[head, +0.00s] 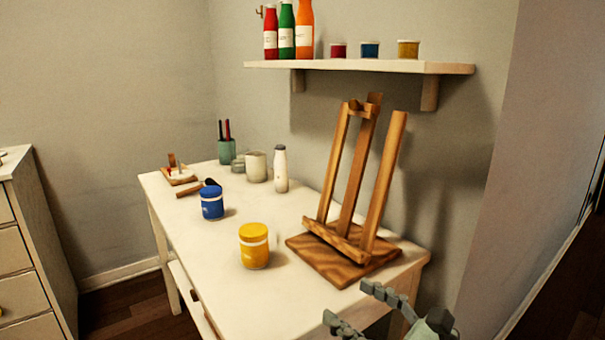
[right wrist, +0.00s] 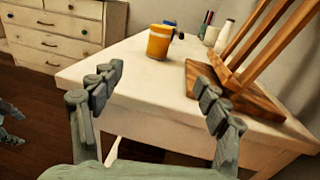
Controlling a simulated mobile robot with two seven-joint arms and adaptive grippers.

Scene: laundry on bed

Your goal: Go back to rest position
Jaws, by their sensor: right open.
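My right gripper (head: 348,303) shows at the bottom right of the head view, close to the desk's front right corner. In the right wrist view its two fingers (right wrist: 157,80) are spread wide apart with nothing between them. The white desk (head: 200,265) lies just beyond them. Part of a grey-green jointed gripper, apparently my left one (right wrist: 10,125), shows at the left edge of the right wrist view. It is cut off there, and its jaws cannot be judged. The left gripper does not show in the head view.
A wooden easel (head: 350,190) stands on the desk's right side, nearest my right gripper. A yellow jar (head: 254,250), a blue jar (head: 212,206) and a white bottle (head: 280,170) stand on the desk. A shelf (head: 370,67) hangs above; a drawer cabinet (head: 25,260) stands left.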

